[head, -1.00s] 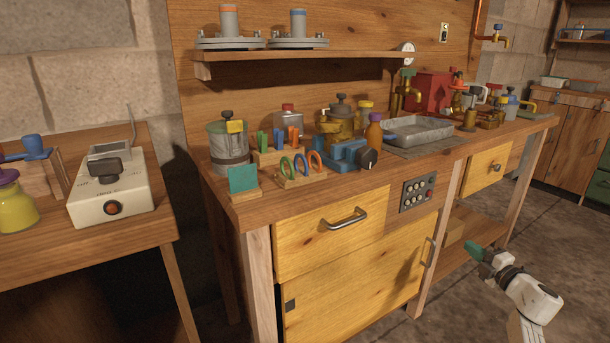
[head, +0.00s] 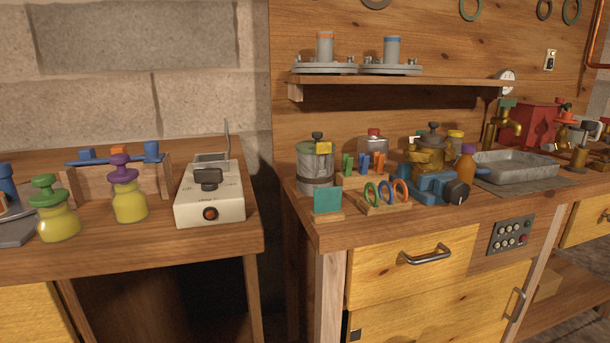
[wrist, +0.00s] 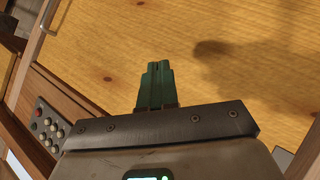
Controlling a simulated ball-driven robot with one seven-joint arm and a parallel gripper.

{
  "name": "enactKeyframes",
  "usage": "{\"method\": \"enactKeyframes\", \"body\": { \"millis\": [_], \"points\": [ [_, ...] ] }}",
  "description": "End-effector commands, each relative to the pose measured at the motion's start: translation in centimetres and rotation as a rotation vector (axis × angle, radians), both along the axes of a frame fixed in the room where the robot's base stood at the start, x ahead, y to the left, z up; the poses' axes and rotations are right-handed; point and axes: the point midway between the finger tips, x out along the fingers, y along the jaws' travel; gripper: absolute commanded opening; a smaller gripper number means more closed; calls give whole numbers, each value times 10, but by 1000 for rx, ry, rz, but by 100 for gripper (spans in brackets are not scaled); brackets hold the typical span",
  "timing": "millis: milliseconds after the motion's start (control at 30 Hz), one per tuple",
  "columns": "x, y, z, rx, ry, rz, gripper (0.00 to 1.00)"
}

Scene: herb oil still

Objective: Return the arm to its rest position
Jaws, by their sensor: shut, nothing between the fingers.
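My gripper (wrist: 158,86) shows in the wrist view with its two green fingers together and nothing between them. It is in front of a yellow wooden cabinet front (wrist: 200,45), and the gap to it cannot be told. The same cabinet front shows in the head view (head: 440,310) below the workbench. My arm and gripper are outside the head view now.
A control panel (wrist: 45,125) is at the left of the wrist view, near a door handle (wrist: 50,17). The workbench (head: 335,232) carries a blue vise (head: 438,188) and a grey tray (head: 515,168). A left bench (head: 160,243) holds a white hotplate (head: 211,200).

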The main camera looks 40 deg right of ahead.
Motion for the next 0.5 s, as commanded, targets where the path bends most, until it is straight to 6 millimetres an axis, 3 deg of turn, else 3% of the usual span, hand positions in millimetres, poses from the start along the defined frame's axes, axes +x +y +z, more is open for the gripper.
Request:
{"method": "enactKeyframes", "body": {
  "millis": [33,200,300,500],
  "points": [
    [-1,35,-10,86,22,16,0],
    [-26,140,-35,371,146,58,0],
    [-49,192,-40,502,241,94,0],
    [-97,263,-38,670,426,166,0]
  ]
}}
